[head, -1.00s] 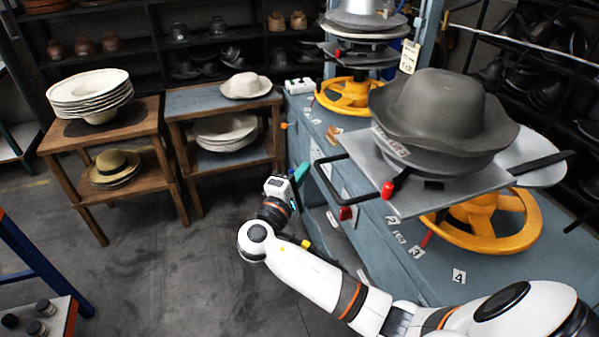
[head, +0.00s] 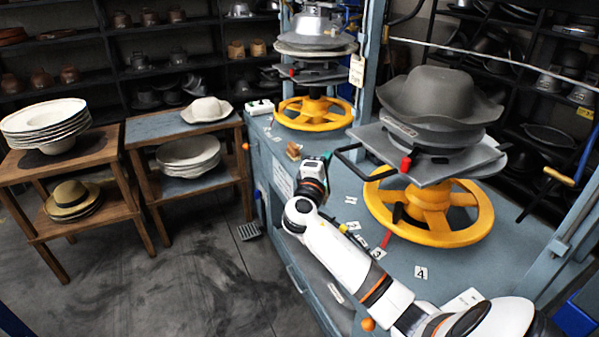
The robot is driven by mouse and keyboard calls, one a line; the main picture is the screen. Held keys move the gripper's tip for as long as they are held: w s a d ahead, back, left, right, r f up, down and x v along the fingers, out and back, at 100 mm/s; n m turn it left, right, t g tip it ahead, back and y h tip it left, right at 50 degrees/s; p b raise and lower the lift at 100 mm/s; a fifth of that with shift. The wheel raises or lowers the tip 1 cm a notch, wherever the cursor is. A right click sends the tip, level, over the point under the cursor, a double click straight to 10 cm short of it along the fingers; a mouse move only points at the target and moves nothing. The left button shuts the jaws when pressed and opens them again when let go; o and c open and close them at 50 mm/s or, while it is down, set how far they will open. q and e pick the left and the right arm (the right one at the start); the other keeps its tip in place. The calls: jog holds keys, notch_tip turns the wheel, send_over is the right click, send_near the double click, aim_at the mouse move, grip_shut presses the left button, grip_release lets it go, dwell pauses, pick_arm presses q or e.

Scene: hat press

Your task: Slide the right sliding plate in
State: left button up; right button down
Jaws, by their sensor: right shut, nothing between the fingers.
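The right sliding plate (head: 372,139) is a grey metal slab under a dark grey hat form (head: 440,97), above a yellow handwheel (head: 430,212). A black bar handle (head: 349,172) sticks out from its left side, and a red knob (head: 406,164) sits at its front edge. My right gripper (head: 327,160) is shut and empty, just left of the black handle. A gap seems to separate them, though depth is hard to judge. The fingertips are small and partly hidden by the wrist. My left gripper is out of view.
The blue-grey bench (head: 400,265) carries numbered tags. A second press with a yellow wheel (head: 313,113) stands behind, left of a blue post (head: 368,60). Wooden tables (head: 105,185) with hats stand left; open floor lies between.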

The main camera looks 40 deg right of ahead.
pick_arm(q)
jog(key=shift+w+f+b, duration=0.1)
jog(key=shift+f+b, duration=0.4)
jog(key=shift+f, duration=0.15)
pick_arm(e)
jog(key=s+d, duration=0.2)
jog(key=d, duration=0.6)
jog(key=shift+d, duration=0.3)
jog(key=shift+s+d+r, duration=0.1)
jog(key=shift+r, duration=0.05)
